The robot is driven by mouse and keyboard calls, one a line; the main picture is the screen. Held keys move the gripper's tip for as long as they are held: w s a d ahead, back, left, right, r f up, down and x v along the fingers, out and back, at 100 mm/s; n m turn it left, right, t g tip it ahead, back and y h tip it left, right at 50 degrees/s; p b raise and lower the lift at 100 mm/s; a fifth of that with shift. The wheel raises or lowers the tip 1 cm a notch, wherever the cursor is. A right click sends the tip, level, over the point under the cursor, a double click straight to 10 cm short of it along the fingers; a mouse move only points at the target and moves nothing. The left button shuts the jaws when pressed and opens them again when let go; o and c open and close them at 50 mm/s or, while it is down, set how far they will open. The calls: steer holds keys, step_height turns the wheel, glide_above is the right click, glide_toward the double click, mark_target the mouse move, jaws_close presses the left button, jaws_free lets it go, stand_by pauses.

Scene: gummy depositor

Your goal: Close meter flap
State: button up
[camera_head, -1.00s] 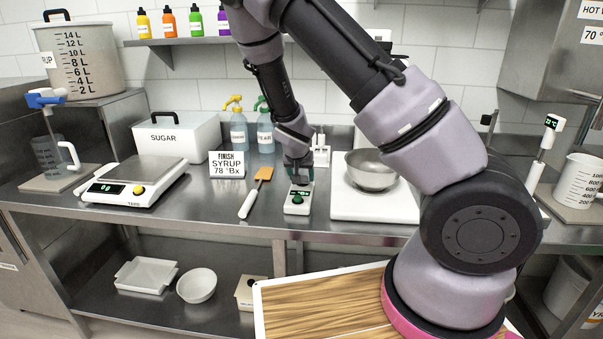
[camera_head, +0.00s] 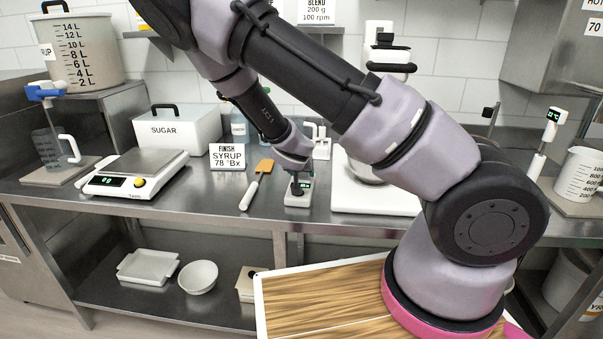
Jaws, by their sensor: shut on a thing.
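The small white meter (camera_head: 297,201) stands on the steel counter, with a small lit green display (camera_head: 306,185) on its top. My gripper (camera_head: 296,187) comes down from the upper left, right over the meter. Its jaws are shut on a small dark part at the meter's top, which looks like the flap. The part is too small and too covered by the gripper to tell the flap's angle.
An orange-tipped spatula (camera_head: 258,184) lies just left of the meter. A syrup sign (camera_head: 228,162), a sugar box (camera_head: 178,130) and a scale (camera_head: 137,174) stand further left. A white mixer base (camera_head: 365,198) stands close on the right, partly behind my arm.

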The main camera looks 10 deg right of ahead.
steer(key=o, duration=1.2)
steer(key=shift+c, duration=0.2)
steer(key=v, duration=1)
steer(key=shift+s+r, duration=0.25)
